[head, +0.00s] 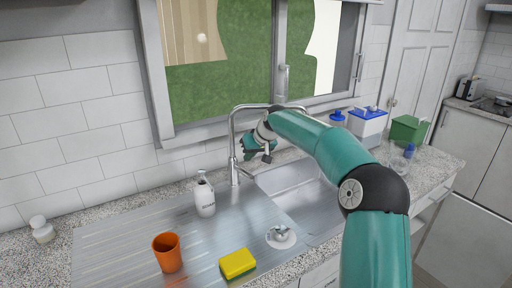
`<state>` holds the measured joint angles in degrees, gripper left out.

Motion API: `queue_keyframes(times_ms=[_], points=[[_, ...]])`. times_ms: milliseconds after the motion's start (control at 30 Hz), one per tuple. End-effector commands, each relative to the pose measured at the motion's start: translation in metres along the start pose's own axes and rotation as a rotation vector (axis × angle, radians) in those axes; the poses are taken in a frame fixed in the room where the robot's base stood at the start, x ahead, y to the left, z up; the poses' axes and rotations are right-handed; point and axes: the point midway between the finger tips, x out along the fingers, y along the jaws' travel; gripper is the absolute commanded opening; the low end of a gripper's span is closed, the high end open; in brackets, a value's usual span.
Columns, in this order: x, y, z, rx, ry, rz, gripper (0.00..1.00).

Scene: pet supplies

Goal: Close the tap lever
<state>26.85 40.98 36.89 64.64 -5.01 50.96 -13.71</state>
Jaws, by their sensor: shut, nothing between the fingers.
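The chrome tap (233,150) stands upright behind the sink, with its tall neck bending over to the right. A short lever-like part shows low at the tap's base, but it is too small to tell its angle. My gripper (265,156) is close to the right of the tap's upright, under the bent neck, above the back of the sink. It is shut and empty. I cannot tell whether it touches the tap. My arm covers part of the tap's neck and of the basin. No water stream can be made out.
The sink basin (270,181) lies below. Blue-lidded containers (367,128) and a green box (408,131) stand at right.

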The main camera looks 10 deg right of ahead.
Motion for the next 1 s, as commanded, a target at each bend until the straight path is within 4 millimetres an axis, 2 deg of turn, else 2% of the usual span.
queue_keyframes(times_ms=[33,200,667,833,1000], points=[[0.005,0.001,0.008,0.0,-0.003,0.0,0.0],[0.019,0.001,0.022,-0.001,-0.001,0.0,0.0],[0.024,0.002,0.027,-0.001,-0.001,0.0,0.0],[0.037,0.004,0.042,-0.002,-0.003,0.001,0.0],[0.042,0.005,0.048,-0.001,-0.009,-0.002,0.0]])
